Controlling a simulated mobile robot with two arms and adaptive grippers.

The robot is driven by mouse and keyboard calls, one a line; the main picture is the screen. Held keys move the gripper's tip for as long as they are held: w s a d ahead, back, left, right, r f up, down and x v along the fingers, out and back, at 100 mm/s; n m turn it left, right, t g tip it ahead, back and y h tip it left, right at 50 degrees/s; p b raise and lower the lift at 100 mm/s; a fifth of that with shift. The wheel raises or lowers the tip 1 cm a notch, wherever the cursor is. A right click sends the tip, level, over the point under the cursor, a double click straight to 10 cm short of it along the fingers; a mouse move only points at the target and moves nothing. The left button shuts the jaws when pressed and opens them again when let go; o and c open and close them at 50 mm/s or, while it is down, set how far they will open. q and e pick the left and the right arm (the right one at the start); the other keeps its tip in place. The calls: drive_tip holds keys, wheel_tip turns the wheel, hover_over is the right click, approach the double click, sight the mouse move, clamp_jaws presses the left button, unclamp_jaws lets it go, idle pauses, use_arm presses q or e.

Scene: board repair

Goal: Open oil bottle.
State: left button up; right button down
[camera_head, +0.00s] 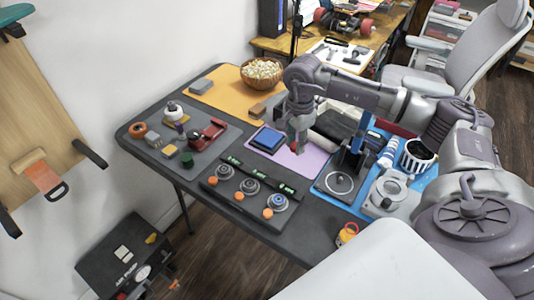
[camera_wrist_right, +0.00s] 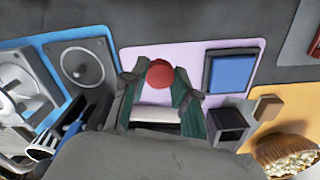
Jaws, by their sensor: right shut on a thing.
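A red round cap (camera_wrist_right: 160,73) shows between the fingers of my right gripper (camera_wrist_right: 159,100) in the right wrist view. I take it as the top of the oil bottle. A pale band shows behind it, and the rest of the bottle is hidden. In the head view my right gripper (camera_head: 299,138) points down over the pink mat (camera_head: 312,163), with a small red patch (camera_head: 294,148) at its tips. The gripper is shut on the bottle. Whether the cap is loosened cannot be seen. My left gripper is not in view.
On the dark table a blue square pad (camera_head: 267,138) lies left of the gripper. A black panel with knobs (camera_head: 250,188) is in front. A blue mat (camera_head: 366,189) with a round-plated stand is to the right. A bowl (camera_head: 262,74) stands behind on an orange mat.

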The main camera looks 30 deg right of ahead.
hover_over(268, 168)
wheel_tip(268, 168, down, 4)
drive_tip(key=shift+f+p, duration=0.15)
drive_tip(key=shift+p, duration=0.25)
wheel_tip(268, 168, down, 4)
drive_tip(key=shift+f+p, duration=0.1)
drive_tip(key=shift+p, duration=0.25)
drive_tip(key=shift+w, duration=0.1)
drive_tip(key=shift+f+b, duration=0.2)
drive_tip(key=shift+b, duration=0.1)
drive_tip(key=c, duration=0.9)
unclamp_jaws()
drive_tip(key=shift+r, duration=0.1)
